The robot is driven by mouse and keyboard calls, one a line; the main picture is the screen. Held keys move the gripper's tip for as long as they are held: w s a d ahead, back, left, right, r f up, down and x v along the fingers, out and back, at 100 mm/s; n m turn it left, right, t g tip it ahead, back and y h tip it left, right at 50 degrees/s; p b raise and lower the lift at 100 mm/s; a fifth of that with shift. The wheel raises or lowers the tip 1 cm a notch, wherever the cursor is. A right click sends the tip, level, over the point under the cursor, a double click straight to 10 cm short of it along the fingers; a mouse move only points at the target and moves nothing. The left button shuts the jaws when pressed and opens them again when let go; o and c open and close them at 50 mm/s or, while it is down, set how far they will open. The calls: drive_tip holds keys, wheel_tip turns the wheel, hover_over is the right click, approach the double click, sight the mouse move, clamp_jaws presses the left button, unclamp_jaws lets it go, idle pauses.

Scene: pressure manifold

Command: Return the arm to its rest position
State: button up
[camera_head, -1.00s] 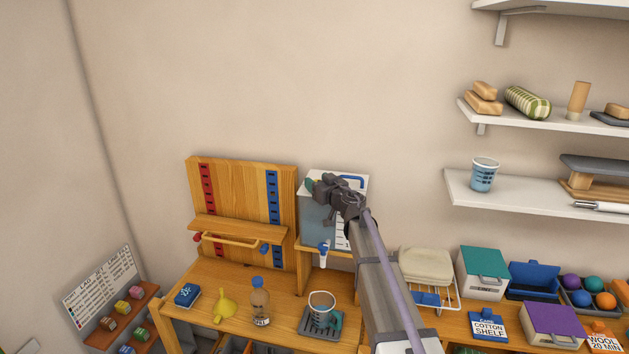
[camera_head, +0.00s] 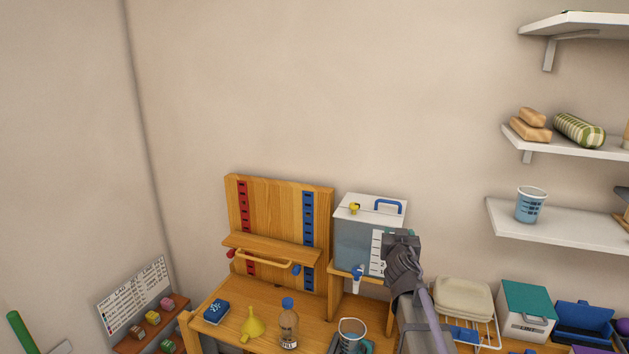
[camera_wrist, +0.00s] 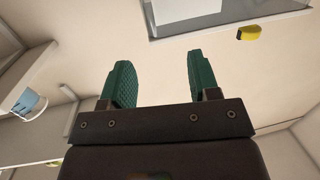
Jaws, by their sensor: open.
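My gripper (camera_head: 402,242) is in front of the right side of the clear tank (camera_head: 354,240) and covers part of its scale. In the wrist view its two green fingers (camera_wrist: 160,82) stand wide apart with nothing between them. My arm reaches up from the bottom edge of the head view. The tank has a white lid with a yellow knob (camera_head: 354,208) and a blue handle (camera_head: 389,206). The knob also shows in the wrist view (camera_wrist: 249,32), apart from the fingers.
The wooden board (camera_head: 275,220) stands left of the tank. Shelves (camera_head: 555,230) jut out at the right, one with a blue cup (camera_head: 530,205). The wall above is clear.

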drive_tip(key=s+a+f+g+b, duration=0.1)
drive_tip(key=s+a+f+g, duration=0.1)
drive_tip(key=s+f+g, duration=0.55)
drive_tip(key=s+a+f+g+b, duration=0.15)
drive_tip(key=s+f+g, duration=0.25)
drive_tip(key=s+f, duration=0.65)
drive_tip(key=s+a+n+g+y, duration=0.1)
drive_tip(key=s+a+g+y, duration=0.1)
drive_tip(key=s, duration=0.3)
drive_tip(key=s+a+f+n+g+y, duration=0.1)
drive_tip(key=s+a+g+y, duration=0.1)
drive_tip(key=s, duration=0.4)
drive_tip(key=a+g, duration=0.1)
drive_tip(key=a, duration=0.1)
drive_tip(key=shift+s+a+f+n, duration=0.15)
drive_tip(key=shift+s+a+n, duration=0.05)
drive_tip(key=shift+a+n, duration=0.2)
